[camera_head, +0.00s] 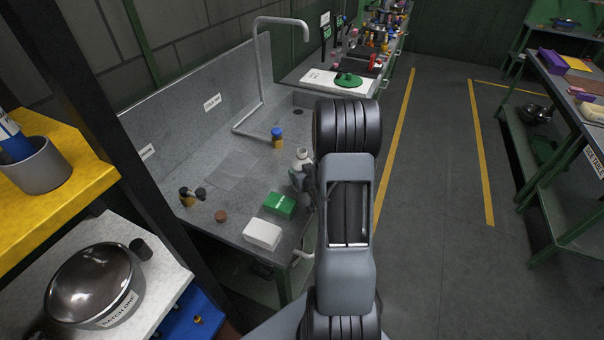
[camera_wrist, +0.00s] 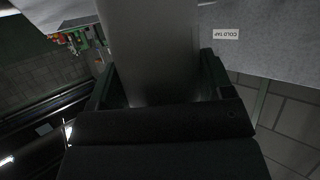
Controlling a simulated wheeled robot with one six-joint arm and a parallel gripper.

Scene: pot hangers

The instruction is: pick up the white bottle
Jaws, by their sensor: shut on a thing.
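The white bottle (camera_head: 303,155) is upright above the grey counter, near its right edge, partly covered by my gripper in the head view. My gripper (camera_head: 302,178) is shut on it from the right side. In the wrist view the bottle (camera_wrist: 150,45) fills the middle as a large pale cylinder between the two dark fingers of my gripper (camera_wrist: 158,92). I cannot tell whether the bottle's base touches the counter, as its lower part is hidden.
A green box (camera_head: 280,205) and a white box (camera_head: 262,234) lie close in front. A yellow jar with blue lid (camera_head: 277,138) stands behind the bottle. A grey tap pipe (camera_head: 262,75) rises at the back.

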